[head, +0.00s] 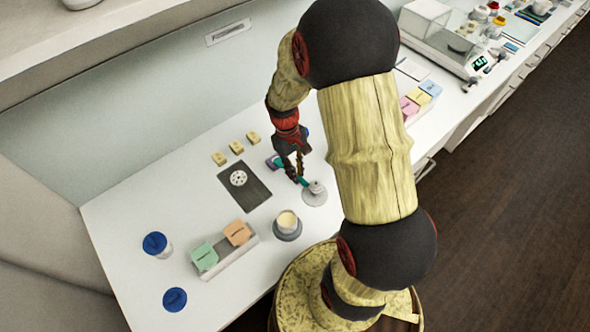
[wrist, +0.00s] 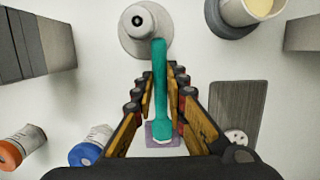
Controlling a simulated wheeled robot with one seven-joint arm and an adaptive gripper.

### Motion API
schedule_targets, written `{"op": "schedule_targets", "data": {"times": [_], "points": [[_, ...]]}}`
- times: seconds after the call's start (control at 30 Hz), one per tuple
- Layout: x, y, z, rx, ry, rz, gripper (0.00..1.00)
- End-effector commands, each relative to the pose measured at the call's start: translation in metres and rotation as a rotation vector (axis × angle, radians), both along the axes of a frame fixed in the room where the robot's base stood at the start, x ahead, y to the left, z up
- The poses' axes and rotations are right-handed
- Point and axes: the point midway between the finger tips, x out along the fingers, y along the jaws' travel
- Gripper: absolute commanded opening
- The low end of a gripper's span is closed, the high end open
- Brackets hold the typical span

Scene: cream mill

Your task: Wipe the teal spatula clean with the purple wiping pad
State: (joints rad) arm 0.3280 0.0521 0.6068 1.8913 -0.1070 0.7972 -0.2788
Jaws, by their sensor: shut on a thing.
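The teal spatula (wrist: 160,75) is between my gripper's fingers (wrist: 160,90), which are shut on it. In the wrist view it runs lengthwise, one end by the round metal stand (wrist: 130,42), the other over the purple wiping pad (wrist: 151,129). A pale patch shows at the pad end; I cannot tell if it is residue on the spatula. Contact between spatula and pad is also unclear. In the head view my gripper (head: 291,168) hangs low over the table, with the spatula (head: 302,181) partly hidden by the fingers and the pad (head: 271,162) just left of them.
A cup of cream (head: 287,222) stands in front of the stand. A dark plate (head: 256,194) with a perforated white disc lies to the left. Yellow blocks (head: 236,147) lie behind. A rack (head: 229,260) with coloured pieces and blue-lidded jars (head: 155,243) occupy the front left.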

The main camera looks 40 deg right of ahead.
Motion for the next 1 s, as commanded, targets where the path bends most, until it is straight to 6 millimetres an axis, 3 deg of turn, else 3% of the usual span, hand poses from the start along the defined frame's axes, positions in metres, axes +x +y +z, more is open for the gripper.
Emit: {"op": "schedule_targets", "data": {"times": [0.23,0.67,1.0], "points": [[-0.006,0.000,-0.001,0.000,0.008,0.002,0.00],[0.010,0.000,0.000,0.000,0.005,0.001,0.00],[0.000,0.000,0.000,0.001,0.005,0.001,0.00]]}}
